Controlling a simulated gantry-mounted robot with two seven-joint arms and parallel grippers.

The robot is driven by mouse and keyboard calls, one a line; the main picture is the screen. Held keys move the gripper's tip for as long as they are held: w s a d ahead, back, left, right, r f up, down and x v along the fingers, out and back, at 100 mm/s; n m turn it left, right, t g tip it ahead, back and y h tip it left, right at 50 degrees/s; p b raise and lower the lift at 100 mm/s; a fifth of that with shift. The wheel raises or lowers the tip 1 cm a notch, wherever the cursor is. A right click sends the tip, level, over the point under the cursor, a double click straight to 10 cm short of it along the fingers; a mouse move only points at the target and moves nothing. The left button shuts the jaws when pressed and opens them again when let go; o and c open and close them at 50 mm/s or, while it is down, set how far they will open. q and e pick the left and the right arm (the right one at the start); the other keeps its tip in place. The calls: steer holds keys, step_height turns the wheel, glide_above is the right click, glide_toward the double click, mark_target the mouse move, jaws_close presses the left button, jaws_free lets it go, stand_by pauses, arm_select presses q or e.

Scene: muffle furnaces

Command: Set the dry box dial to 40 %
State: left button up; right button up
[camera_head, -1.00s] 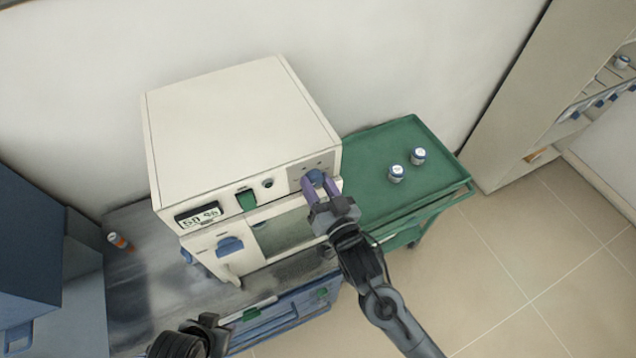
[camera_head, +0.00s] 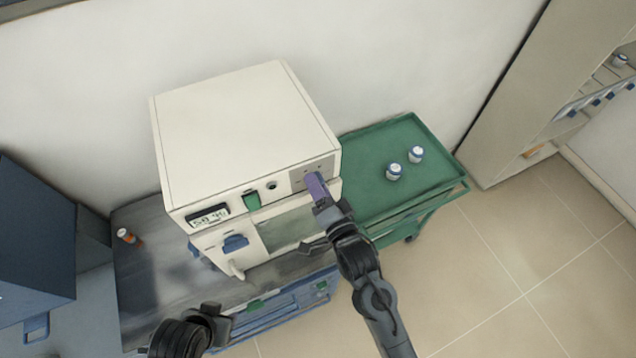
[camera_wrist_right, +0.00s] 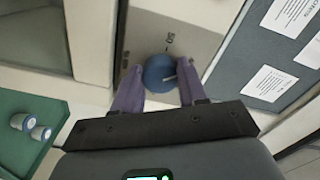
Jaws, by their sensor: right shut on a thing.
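The dry box (camera_head: 240,130) is a cream cabinet with a small display (camera_head: 208,217) on its front; the display seems to read 58 %, but its second digit is blurred. My right gripper (camera_head: 316,184) is at the upper right of the box front, its purple fingers turned so they overlap in the head view and hide the dial. In the right wrist view the round blue dial (camera_wrist_right: 160,73) sits between the two fingers (camera_wrist_right: 158,82), which are shut on it. A scale mark of 50 shows beside the dial. My left gripper (camera_head: 217,318) is low in the head view, away from the box.
A green cart (camera_head: 420,190) with two white, blue-banded jars (camera_head: 394,172) stands right of the box. The box rests on a grey bench (camera_head: 150,280) with an orange-and-white bottle (camera_head: 128,236) at left. A green switch (camera_head: 251,200) and blue latch (camera_head: 235,243) are on the box front.

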steer(key=shift+m, duration=0.6)
steer(key=o, duration=1.1)
steer(key=shift+c, duration=0.2)
